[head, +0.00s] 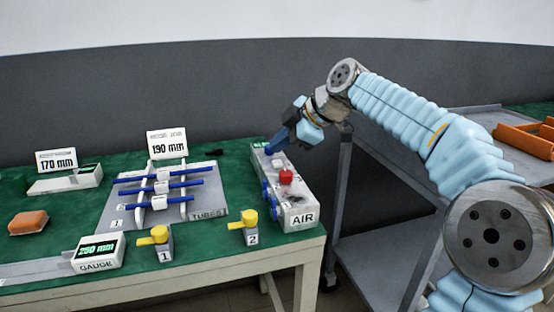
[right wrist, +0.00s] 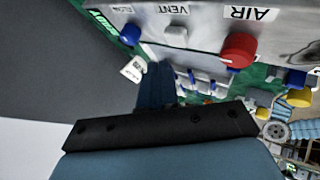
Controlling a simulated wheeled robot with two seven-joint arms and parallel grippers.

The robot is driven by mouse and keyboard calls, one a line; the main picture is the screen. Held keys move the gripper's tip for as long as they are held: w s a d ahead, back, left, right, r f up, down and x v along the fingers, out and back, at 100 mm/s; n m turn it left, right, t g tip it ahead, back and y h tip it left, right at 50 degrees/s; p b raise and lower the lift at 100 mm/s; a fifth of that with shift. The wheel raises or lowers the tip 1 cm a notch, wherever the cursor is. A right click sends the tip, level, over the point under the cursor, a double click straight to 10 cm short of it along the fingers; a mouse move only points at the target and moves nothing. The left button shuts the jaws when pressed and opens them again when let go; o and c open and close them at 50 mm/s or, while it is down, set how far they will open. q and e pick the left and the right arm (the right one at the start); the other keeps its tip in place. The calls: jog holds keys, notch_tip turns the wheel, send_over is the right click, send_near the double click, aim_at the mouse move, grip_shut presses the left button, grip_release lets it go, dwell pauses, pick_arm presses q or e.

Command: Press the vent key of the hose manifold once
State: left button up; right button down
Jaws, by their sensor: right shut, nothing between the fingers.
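The hose manifold (head: 300,217) is a pale box marked AIR at the right end of the green table. Its top carries a red knob (head: 286,177) and a small white vent key (head: 277,163) behind it. In the right wrist view the white vent key (right wrist: 176,36) sits beside the upside-down VENT label, between a blue knob (right wrist: 130,34) and the red knob (right wrist: 238,50). My right gripper (head: 271,149) is shut and empty, its blue fingertips over the manifold's far end. In the wrist view its fingertips (right wrist: 157,68) appear just short of the key; contact is not visible. My left gripper is not in view.
Blue tubes (head: 190,183) lie on a rack left of the manifold. Two yellow-topped numbered blocks (head: 250,238) and a gauge (head: 97,254) stand along the front. A grey cart (head: 390,240) with an orange tray (head: 525,138) stands at the right.

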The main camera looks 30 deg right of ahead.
aim_at(281, 163)
notch_tip(281, 163, up, 4)
jog(key=p, duration=0.2)
jog(key=shift+r+p, duration=0.15)
jog(key=shift+p, duration=0.25)
dwell(0.5)
